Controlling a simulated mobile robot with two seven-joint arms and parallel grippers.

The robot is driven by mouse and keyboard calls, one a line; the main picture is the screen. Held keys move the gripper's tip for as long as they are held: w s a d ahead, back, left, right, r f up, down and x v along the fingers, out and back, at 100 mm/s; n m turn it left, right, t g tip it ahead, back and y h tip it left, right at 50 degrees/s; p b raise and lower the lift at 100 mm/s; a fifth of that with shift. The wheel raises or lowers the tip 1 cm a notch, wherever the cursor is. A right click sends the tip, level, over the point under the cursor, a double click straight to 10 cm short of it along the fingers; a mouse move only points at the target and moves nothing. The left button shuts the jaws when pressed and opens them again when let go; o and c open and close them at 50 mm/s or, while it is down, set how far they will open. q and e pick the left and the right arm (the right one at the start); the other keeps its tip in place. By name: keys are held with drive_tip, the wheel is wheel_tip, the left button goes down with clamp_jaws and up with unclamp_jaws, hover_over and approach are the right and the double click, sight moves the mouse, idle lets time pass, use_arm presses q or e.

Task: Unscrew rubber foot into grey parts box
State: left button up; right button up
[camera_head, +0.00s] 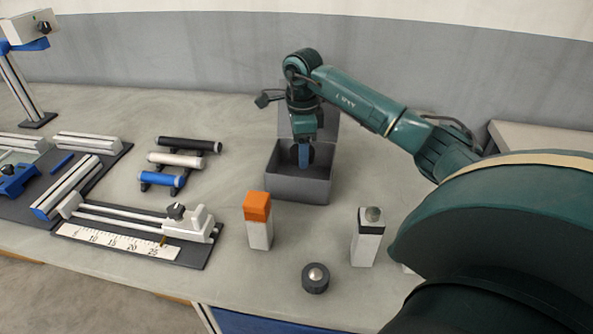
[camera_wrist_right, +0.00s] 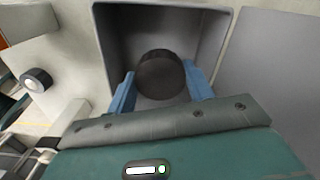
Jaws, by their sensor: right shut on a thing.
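The grey parts box (camera_head: 298,190) stands open near the middle of the table, its lid raised at the back; its walls also show in the right wrist view (camera_wrist_right: 222,45). My right gripper (camera_head: 304,158) points down into the box opening. In the right wrist view its two blue fingers (camera_wrist_right: 161,88) are shut on a round black rubber foot (camera_wrist_right: 160,75), over the box interior. The head view shows only a dark edge of that foot beside the fingers. Whether it touches the box floor I cannot tell. My left gripper is not in view.
A dark round piece with a metal centre (camera_head: 315,278) lies near the front edge. An orange-topped white block (camera_head: 258,220) and a white block with a grey knob (camera_head: 367,243) stand nearby. A ruler fixture (camera_head: 130,240) and several rollers (camera_head: 175,160) are left.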

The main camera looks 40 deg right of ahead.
drive_tip(key=shift+s+f, duration=0.1)
drive_tip(key=shift+f, duration=3.35)
drive_tip(key=shift+f, duration=0.1)
drive_tip(key=shift+f, duration=0.15)
drive_tip(key=o, duration=1.1)
wheel_tip(320, 180, up, 13)
drive_tip(key=shift+f, duration=0.2)
